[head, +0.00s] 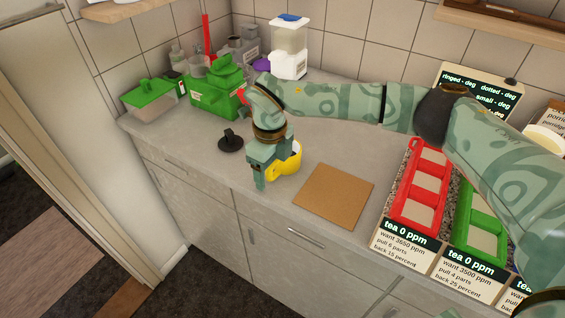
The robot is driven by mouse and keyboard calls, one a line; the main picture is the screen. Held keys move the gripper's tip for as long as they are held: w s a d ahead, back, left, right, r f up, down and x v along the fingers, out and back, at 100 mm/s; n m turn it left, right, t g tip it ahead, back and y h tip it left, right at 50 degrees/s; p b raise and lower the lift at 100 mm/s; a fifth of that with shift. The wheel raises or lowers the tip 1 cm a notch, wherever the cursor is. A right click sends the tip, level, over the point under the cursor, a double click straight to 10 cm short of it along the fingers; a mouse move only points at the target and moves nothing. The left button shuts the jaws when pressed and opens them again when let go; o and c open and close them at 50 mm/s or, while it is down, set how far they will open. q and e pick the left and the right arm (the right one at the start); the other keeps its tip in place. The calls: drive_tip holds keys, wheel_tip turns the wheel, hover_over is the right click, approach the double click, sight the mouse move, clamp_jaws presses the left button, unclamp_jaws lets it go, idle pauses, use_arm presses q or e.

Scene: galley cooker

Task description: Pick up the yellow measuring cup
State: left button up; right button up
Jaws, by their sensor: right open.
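The yellow measuring cup (287,166) stands on the grey counter, left of a brown board. My right gripper (258,178) points down at the cup's left side and hides part of it. The gripper is open. Whether a finger is inside the cup or touching its wall, I cannot tell. My right arm reaches across from the right side of the view. My left gripper is not in view.
The brown board (333,194) lies flat at right of the cup. A black stand (231,142) is behind left. Red (419,187) and green (481,228) trays are at right. The counter's front edge is close.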

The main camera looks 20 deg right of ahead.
drive_tip(key=c, duration=1.2)
drive_tip(key=shift+r, duration=0.1)
drive_tip(key=shift+r, duration=0.2)
drive_tip(key=shift+c, duration=0.6)
wheel_tip(320, 180, up, 2)
drive_tip(key=shift+r+p, duration=0.2)
drive_tip(key=shift+p, duration=0.2)
drive_tip(key=s+a+r+p, duration=0.2)
drive_tip(key=s+a+r, duration=0.7)
drive_tip(key=s+r, duration=0.1)
drive_tip(key=shift+a+p, duration=0.35)
drive_tip(key=shift+a, duration=0.05)
